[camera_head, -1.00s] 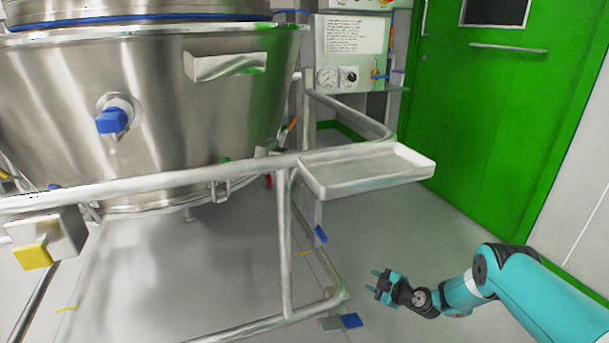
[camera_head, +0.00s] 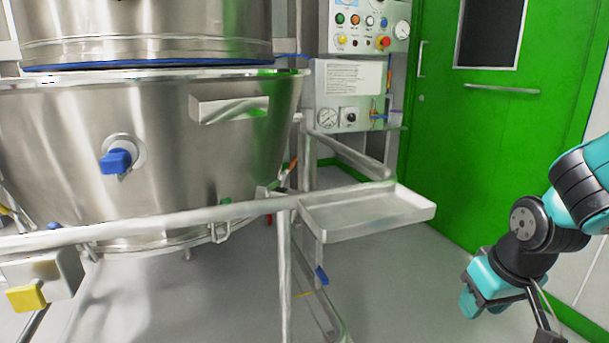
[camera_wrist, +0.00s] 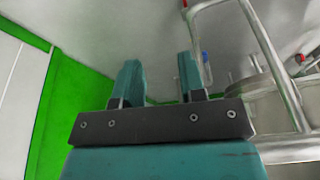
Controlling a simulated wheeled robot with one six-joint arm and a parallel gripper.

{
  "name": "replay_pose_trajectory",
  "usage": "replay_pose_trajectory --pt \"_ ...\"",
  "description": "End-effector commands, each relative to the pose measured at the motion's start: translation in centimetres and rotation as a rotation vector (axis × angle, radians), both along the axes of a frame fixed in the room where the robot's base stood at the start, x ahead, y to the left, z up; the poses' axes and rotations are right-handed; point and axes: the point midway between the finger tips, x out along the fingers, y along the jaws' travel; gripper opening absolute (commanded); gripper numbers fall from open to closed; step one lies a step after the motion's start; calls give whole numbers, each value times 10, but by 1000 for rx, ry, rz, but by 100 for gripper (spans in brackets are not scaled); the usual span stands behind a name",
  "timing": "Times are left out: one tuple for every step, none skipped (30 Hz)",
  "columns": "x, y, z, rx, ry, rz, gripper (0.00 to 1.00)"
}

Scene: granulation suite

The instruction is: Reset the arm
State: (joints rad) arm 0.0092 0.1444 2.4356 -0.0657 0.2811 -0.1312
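My gripper (camera_head: 470,302) is at the lower right of the head view, to the right of the steel vessel's frame and in front of the green door. My arm bends down to it from the right edge. In the wrist view my gripper (camera_wrist: 160,82) shows two teal fingers standing apart with nothing between them. It touches nothing that I can see.
A large steel vessel (camera_head: 60,140) with a blue valve handle (camera_head: 116,161) fills the left. A tray (camera_head: 370,222) sticks out from its tubular frame. A control panel (camera_head: 347,85) stands behind, and a green door (camera_head: 480,140) is at right. Grey floor (camera_head: 400,290) lies clear between.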

Motion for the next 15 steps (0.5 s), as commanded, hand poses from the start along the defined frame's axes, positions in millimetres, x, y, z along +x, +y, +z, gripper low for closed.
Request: replay_pose_trajectory --pt "-23 -5 7 -10 18 -56 37" --pt "-36 -7 9 -15 31 -93 37" --pt "-54 -12 11 -24 48 -142 37" --pt "-62 -7 16 -15 56 -146 37" --pt "-63 12 24 20 61 -84 37" --pt "-69 31 33 56 72 -19 37" --pt "-76 44 40 82 81 29 37" --pt "-83 57 47 104 89 76 37" --pt "-93 72 56 132 101 141 37" --pt "-102 84 63 151 111 193 37" --pt "-111 94 70 168 121 246 37" --pt "-124 107 79 189 133 316 37" --pt "-135 116 86 203 142 372 37" --pt "-146 124 93 215 152 429 37" --pt "-162 133 102 228 164 506 37"
